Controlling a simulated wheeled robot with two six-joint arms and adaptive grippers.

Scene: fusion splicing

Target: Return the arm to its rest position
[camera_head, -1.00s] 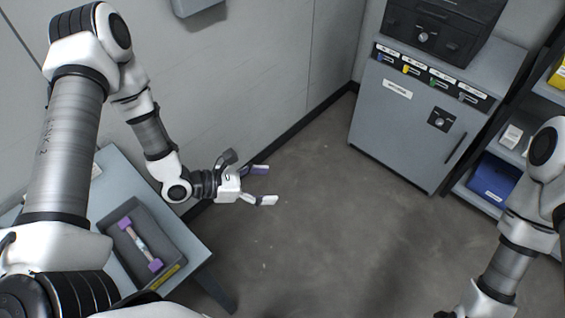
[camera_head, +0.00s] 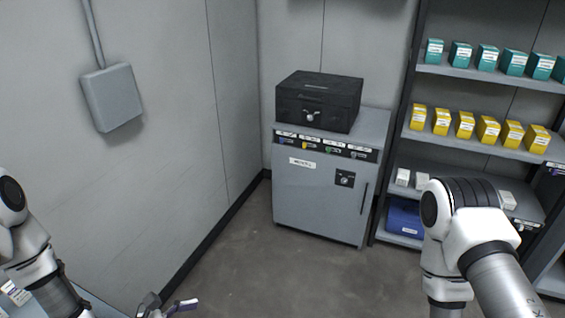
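My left arm comes in at the lower left edge. Its gripper (camera_head: 166,306) shows only in part at the bottom edge, with its fingers apart over the floor and nothing visible between them. The rest of that gripper is cut off by the frame. My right arm stands at the lower right, in front of the shelves. Its gripper is outside the picture.
A grey cabinet (camera_head: 315,205) with a black box (camera_head: 318,101) on top stands at the back. Shelves (camera_head: 485,75) with teal and yellow boxes and a blue bin (camera_head: 403,217) stand to its right. A wall box (camera_head: 112,97) hangs at left. The middle floor is clear.

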